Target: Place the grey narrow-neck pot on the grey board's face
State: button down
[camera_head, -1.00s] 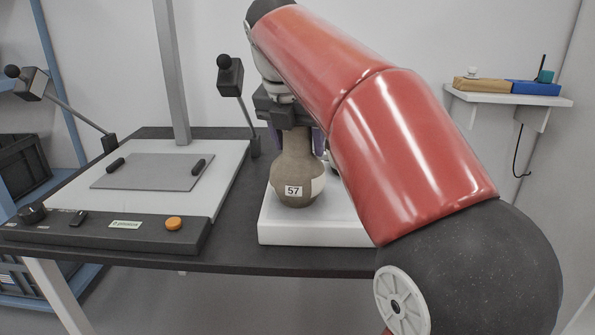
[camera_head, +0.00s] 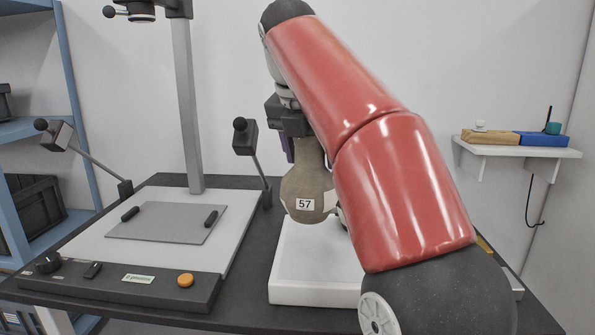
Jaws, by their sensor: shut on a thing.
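The grey-brown narrow-neck pot (camera_head: 309,187) has a round body, a white label reading 57 and a pale patch on its right side. My gripper (camera_head: 306,143) is shut on its neck from above and holds it upright, over the white tray (camera_head: 318,293). The arm hides part of the pot's right side and the fingertips are partly hidden. The grey board (camera_head: 160,228) lies flat on the pale bed of the copy stand to the left, with two black grips (camera_head: 130,214) at its sides. The board's face is otherwise bare.
The copy stand's column (camera_head: 187,110) rises behind the board, with a camera head (camera_head: 142,10) at top. Lamps on arms stand at left (camera_head: 56,136) and right (camera_head: 245,137), the right one between board and pot. A wall shelf (camera_head: 518,147) is at right.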

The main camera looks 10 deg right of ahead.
aim_at(174, 214)
jog(key=j+z, duration=0.25)
jog(key=j, duration=0.85)
jog(key=i+j+z, duration=0.1)
jog(key=j, duration=0.25)
jog(key=i+j+z, duration=0.1)
jog(key=j, duration=0.3)
jog(key=i+j, duration=0.2)
jog(key=j, duration=0.2)
jog(key=i+j+z, duration=0.15)
jog(key=j, duration=0.2)
